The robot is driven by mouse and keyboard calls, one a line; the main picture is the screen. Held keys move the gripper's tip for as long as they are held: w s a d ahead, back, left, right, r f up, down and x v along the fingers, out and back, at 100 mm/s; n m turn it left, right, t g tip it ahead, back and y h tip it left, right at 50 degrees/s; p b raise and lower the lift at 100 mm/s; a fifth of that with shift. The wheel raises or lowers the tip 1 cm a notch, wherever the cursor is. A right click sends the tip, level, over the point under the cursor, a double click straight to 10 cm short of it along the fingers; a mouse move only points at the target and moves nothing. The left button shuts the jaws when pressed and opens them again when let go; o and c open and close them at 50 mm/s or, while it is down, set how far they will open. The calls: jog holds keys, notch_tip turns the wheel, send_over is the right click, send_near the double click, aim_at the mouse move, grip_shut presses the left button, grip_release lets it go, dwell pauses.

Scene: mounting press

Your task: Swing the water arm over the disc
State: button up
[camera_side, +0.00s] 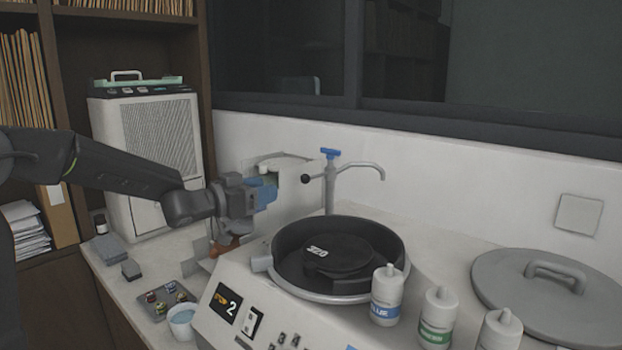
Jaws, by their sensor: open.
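The water arm (357,166) is a thin grey curved spout on an upright post behind the bowl, with a blue lever on top and a black knob on its left. Its outlet points to the right and hangs over the bowl's back right side, not clearly over the disc's centre. The black disc (338,256), marked 320, lies in the dark round bowl (398,262). My gripper (270,190), with blue fingers, is open to the left of the black knob and apart from it. Its fingertips are small and partly hidden.
Several white bottles (387,295) stand at the bowl's front right. A round grey lid (500,290) lies on the right. A light box-like unit (300,195) stands behind my gripper. A small tray (160,300) and a cup (181,322) sit at the front left.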

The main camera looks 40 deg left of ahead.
aim_at(311, 177)
jog(key=w, duration=0.4)
jog(key=w+d, duration=0.1)
jog(key=w, duration=0.4)
jog(key=w+d, duration=0.1)
jog(key=w, duration=0.3)
jog(key=shift+w+d, duration=0.2)
jog(key=shift+w, duration=0.05)
grip_shut()
